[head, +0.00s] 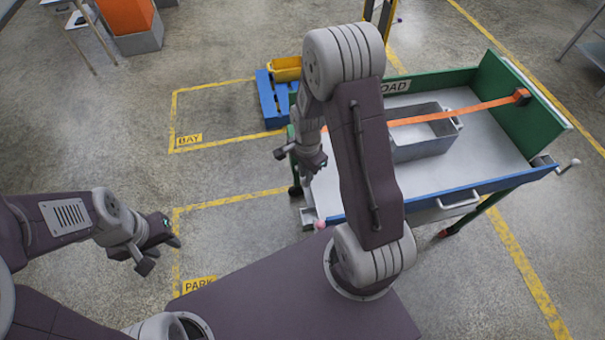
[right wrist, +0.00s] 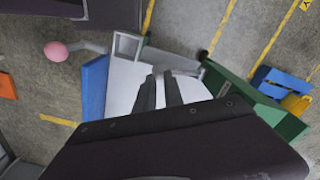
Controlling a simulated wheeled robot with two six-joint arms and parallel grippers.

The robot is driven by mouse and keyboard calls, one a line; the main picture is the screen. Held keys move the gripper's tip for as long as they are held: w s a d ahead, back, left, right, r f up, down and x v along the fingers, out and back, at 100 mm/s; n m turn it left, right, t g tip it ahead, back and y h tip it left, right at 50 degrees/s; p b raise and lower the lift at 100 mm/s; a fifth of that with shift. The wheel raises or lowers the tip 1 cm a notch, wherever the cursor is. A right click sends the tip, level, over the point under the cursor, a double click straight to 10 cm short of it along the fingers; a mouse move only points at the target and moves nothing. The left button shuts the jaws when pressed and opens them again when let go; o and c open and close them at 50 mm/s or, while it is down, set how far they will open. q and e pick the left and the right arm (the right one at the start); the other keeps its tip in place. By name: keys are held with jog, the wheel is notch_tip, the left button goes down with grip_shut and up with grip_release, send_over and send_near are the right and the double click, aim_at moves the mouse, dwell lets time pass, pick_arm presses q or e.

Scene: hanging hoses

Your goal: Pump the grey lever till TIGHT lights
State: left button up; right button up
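A cart with a grey bed (head: 480,153) and green end boards carries a grey metal crate (head: 424,142). An orange strap (head: 465,112) runs over the crate to a dark fitting (head: 522,96) on the right end board. A short grey arm with a pink knob (head: 320,224) is at the cart's near left corner; the knob shows in the right wrist view (right wrist: 56,51). Another crank with a pale knob (head: 575,162) is at the right end. I see no TIGHT light. My right gripper (head: 313,172) is open and empty above the cart's left end. My left gripper (head: 160,256) is open over bare floor.
A blue pallet (head: 272,105) with a yellow bin (head: 286,69) stands behind the cart's left end. Yellow floor lines mark BAY and PARK. An orange box (head: 126,16) is at the back left. The floor left of the cart is clear.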

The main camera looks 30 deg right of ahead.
aim_at(307, 186)
jog(key=shift+f, duration=0.15)
jog(key=shift+s+a+f+b, duration=0.1)
jog(key=shift+s+f+b, duration=0.15)
jog(key=shift+f+b, duration=0.35)
jog(key=shift+s+a+f+b, duration=0.1)
jog(key=shift+s+f+b, duration=0.1)
jog(key=shift+f+b, duration=0.45)
jog(key=shift+s+f+b, duration=0.25)
jog(key=shift+f+b, duration=0.15)
jog(key=shift+f, duration=0.35)
jog(key=shift+s+a+f+b, duration=0.1)
jog(key=shift+s+f+b, duration=0.1)
jog(key=shift+f+b, duration=0.45)
jog(key=shift+s+f+b, duration=0.2)
jog(key=shift+f+b, duration=0.25)
jog(key=shift+f, duration=0.4)
